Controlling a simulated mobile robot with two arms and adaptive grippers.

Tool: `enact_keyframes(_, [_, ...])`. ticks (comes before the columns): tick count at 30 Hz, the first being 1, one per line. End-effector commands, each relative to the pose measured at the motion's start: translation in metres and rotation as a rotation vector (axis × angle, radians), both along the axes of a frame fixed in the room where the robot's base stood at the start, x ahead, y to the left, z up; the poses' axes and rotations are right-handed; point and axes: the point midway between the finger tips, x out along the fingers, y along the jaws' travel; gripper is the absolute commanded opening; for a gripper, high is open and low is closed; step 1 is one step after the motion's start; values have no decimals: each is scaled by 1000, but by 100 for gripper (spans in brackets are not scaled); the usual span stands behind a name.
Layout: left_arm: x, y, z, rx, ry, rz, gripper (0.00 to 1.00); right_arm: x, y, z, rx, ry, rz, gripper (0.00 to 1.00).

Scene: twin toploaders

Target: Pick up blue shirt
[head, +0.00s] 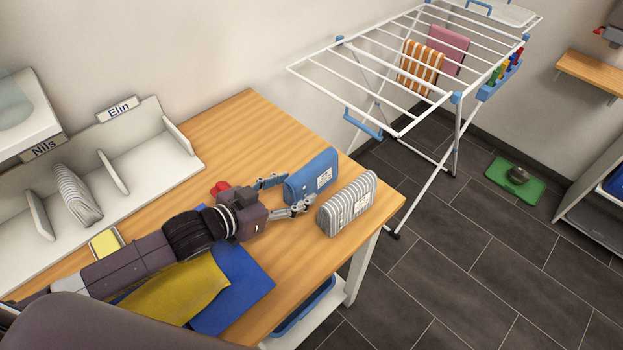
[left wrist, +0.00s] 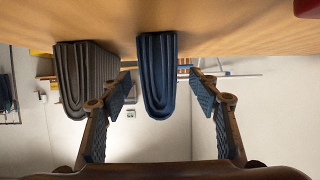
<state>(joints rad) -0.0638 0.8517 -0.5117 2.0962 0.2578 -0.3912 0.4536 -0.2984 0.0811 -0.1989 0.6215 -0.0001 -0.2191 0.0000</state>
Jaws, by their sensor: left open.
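The blue shirt (head: 312,176) is a folded bundle with a white label, standing on edge on the wooden table near its right end. My left gripper (head: 291,194) reaches it from the left, low over the table, fingers apart. In the left wrist view the blue shirt (left wrist: 158,75) appears between the two open fingers (left wrist: 161,92), with a gap on each side; I cannot tell how far it is past the fingertips. A grey striped folded shirt (head: 347,203) stands close beside it and also shows in the left wrist view (left wrist: 82,75). My right gripper is not in view.
A blue cloth (head: 240,290) and a yellow cloth (head: 180,296) lie under my left arm. A white divider shelf (head: 150,155) labelled Nils and Elin holds a striped shirt (head: 76,195). A drying rack (head: 400,70) stands behind. The table's right edge is close.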

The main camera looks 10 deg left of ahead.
Motion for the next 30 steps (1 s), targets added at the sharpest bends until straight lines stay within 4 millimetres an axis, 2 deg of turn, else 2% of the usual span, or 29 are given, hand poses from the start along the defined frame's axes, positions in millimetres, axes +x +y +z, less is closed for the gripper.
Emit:
enact_keyframes(11, [37,-25,-1,-1,-2,-1,56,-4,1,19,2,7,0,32])
enact_keyframes(13, [43,-29,-8,0,0,1,56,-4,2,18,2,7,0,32])
enact_keyframes(18, [51,-34,-13,2,-1,-1,56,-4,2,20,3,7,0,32])
enact_keyframes(24, [51,-34,-14,2,0,-2,56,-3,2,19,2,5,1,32])
enact_keyframes(25, [51,-34,-14,2,0,-2,55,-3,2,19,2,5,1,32])
enact_keyframes(30, [51,-34,-14,2,0,-2,36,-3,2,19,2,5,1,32])
